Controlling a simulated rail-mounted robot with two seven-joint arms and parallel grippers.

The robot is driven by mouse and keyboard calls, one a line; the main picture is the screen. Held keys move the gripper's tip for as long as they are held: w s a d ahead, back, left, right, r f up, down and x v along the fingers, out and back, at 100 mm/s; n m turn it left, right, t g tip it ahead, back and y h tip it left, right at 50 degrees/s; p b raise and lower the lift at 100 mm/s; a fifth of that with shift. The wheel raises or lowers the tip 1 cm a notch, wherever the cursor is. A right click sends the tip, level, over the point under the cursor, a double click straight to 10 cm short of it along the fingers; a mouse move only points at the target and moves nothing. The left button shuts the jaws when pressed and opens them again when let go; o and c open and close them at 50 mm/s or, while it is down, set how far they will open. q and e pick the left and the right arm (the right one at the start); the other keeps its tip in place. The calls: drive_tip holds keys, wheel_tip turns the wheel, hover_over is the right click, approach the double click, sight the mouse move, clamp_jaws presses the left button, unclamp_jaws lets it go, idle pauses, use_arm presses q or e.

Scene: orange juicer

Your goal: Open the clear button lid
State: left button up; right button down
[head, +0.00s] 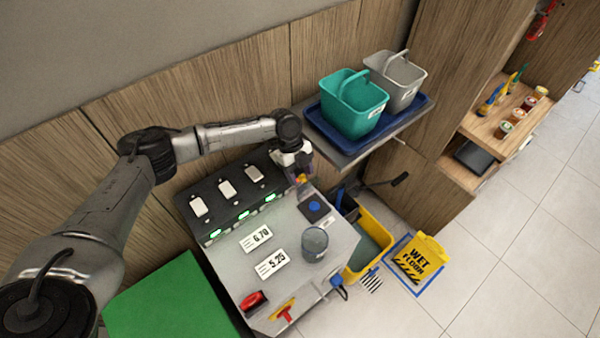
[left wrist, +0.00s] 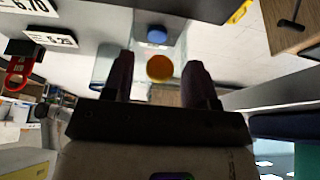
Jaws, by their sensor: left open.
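My left gripper (head: 301,180) is at the back right corner of the grey machine top, over the end of the dark panel. In the left wrist view its two dark fingers (left wrist: 161,82) are apart, with a round orange piece (left wrist: 160,68) showing between them. A blue round button (head: 315,207) sits on a dark plate just in front of the gripper; it also shows in the left wrist view (left wrist: 157,36). I cannot clearly make out a clear lid or whether anything touches the fingers. My right gripper is out of view.
A translucent grey cylinder (head: 314,243) stands in front of the blue button. Price cards (head: 270,264) lie to its left. A shelf with a blue tray (head: 315,121) and a teal bucket (head: 353,106) is close to the right of the gripper. A yellow wet-floor sign (head: 418,259) is on the floor.

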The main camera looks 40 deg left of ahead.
use_arm(q)
drive_tip(key=shift+f, duration=0.15)
clamp_jaws()
idle(0.5)
